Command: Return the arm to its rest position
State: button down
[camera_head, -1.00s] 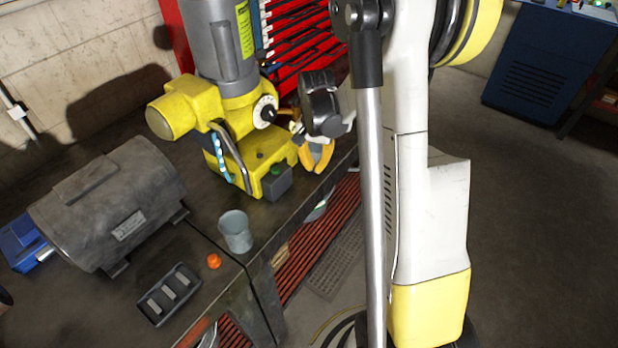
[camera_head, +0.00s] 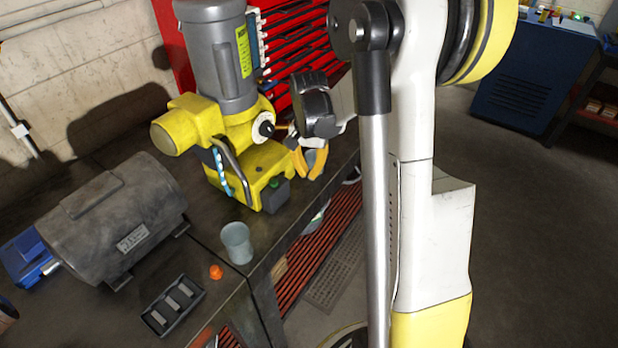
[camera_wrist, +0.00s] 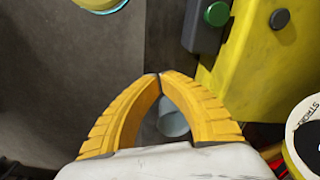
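My gripper (camera_head: 310,162) has orange-yellow fingers and hangs just right of the yellow machine, above the bench's right edge. In the wrist view my gripper (camera_wrist: 160,76) has its fingertips meeting, with nothing held between them. The pale cup (camera_wrist: 172,120) shows through the gap behind the fingers, well apart from them. My white and yellow arm fills the middle right of the head view. The yellow machine (camera_head: 255,183) carries an upright grey motor (camera_head: 212,50) with a yellow-green label.
The bench (camera_head: 210,240) holds a dark grey motor (camera_head: 115,215), the pale cup (camera_head: 237,243), an orange cap (camera_head: 216,272) and a black tray (camera_head: 174,304). A red rack (camera_head: 300,45) stands behind. Open floor (camera_head: 540,230) lies to the right.

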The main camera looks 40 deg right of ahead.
jog(key=s+a+r+n+t, duration=0.3)
jog(key=s+a+r+n, duration=0.25)
jog(key=a+r, duration=0.55)
jog(key=s+a+r+n+t+b, duration=0.1)
jog(key=s+a+n+t+b, duration=0.1)
jog(key=s+a+n+t, duration=0.2)
jog(key=s+a+n, duration=0.1)
jog(key=s+a, duration=0.2)
jog(key=s, duration=0.1)
jog(key=shift+s+a+r, duration=0.15)
jog(key=shift+s+a, duration=0.2)
dwell(1.3)
